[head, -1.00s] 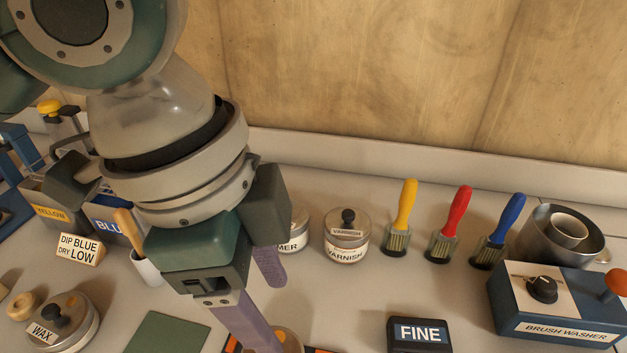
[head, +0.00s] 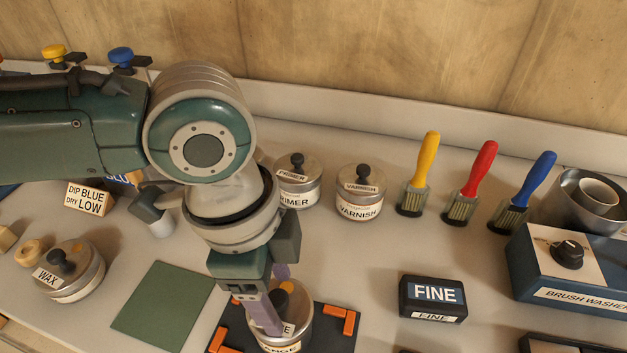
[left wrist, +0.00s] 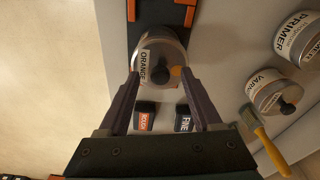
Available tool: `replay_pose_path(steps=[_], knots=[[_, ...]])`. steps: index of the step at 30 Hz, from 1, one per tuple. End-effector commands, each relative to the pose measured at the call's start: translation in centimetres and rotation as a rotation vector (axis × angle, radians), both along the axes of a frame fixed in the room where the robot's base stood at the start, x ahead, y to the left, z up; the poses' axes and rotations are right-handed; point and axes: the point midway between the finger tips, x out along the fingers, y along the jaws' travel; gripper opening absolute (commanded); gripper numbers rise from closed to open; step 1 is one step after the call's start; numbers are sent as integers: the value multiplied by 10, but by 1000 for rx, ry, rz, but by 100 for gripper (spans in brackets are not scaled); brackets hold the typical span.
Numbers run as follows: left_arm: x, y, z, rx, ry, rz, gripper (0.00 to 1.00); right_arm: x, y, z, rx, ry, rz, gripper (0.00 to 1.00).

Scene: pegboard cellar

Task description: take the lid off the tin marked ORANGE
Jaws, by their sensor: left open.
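The tin marked ORANGE (left wrist: 158,46) is a round silver tin with a lid and a black knob (left wrist: 160,75). In the head view the tin (head: 298,327) stands at the bottom centre on a dark mat with orange corners, partly hidden by my left gripper (head: 275,300). In the left wrist view my left gripper (left wrist: 160,78) is open, its two purple-grey fingers pointing at the tin, one on each side of the knob. I cannot tell whether the fingers touch anything. The lid is on the tin. My right gripper is not in view.
Tins marked PRIMER (head: 298,188) and VARNISH (head: 359,198) stand behind, with yellow, red and blue brushes to their right. A FINE block (head: 433,299) lies to the right. A WAX tin (head: 72,272) and a green mat (head: 162,304) are on the left.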

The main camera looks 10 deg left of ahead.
Motion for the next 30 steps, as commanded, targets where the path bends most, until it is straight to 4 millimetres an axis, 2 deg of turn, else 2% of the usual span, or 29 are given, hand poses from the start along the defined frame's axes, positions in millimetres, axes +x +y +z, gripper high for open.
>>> replay_pose_path(steps=[6, 24, 30], knots=[[0, 0, -1, 0, 0, -1, 66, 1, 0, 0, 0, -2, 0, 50], [0, 0, -1, 0, 0, 0, 0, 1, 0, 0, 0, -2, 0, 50], [0, 0, 0, 0, 0, 0, 0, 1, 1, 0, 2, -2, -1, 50]])
